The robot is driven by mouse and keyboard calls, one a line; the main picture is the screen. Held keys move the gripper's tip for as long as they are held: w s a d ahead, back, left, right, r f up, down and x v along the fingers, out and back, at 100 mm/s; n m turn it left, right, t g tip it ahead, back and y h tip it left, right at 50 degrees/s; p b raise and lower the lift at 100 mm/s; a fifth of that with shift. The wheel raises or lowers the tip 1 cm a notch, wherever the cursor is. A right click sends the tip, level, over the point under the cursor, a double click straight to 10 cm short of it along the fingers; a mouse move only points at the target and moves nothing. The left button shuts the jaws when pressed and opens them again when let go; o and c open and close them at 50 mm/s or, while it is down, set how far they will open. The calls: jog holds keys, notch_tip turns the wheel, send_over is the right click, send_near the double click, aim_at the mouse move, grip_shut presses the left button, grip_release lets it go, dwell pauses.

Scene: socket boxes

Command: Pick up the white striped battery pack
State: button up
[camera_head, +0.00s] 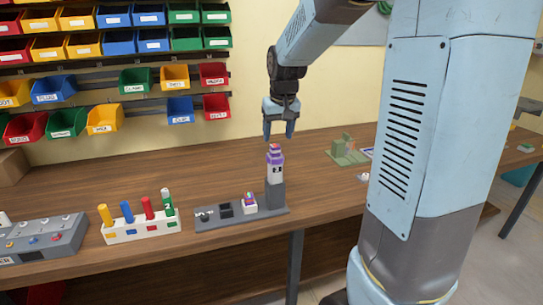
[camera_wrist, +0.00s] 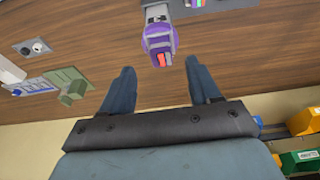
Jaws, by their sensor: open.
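A white upright piece with purple bands and a coloured top (camera_head: 276,158) stands in a grey post on the dark grey base (camera_head: 215,221); it looks like the striped battery pack. In the wrist view its purple top (camera_wrist: 159,40) lies just beyond the fingertips, roughly centred between them. My gripper (camera_head: 279,133) points down just above the piece, open and empty. In the wrist view both fingers of my gripper (camera_wrist: 161,72) are spread apart, with nothing between them. A smaller white block with a coloured top (camera_head: 250,203) sits on the same base.
A white rack (camera_head: 140,232) with several coloured cylinders stands to the left, beside a grey control box (camera_head: 45,242). A green fixture (camera_head: 347,152) is behind at the right. Coloured bins (camera_head: 105,118) hang on the back wall. Bare wooden table (camera_head: 120,175) lies behind the racks.

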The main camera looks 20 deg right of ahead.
aim_at(275, 146)
jog(key=shift+x, duration=2.7)
jog(key=shift+w+r, duration=0.1)
jog(key=c, duration=1)
jog(key=shift+r, duration=0.1)
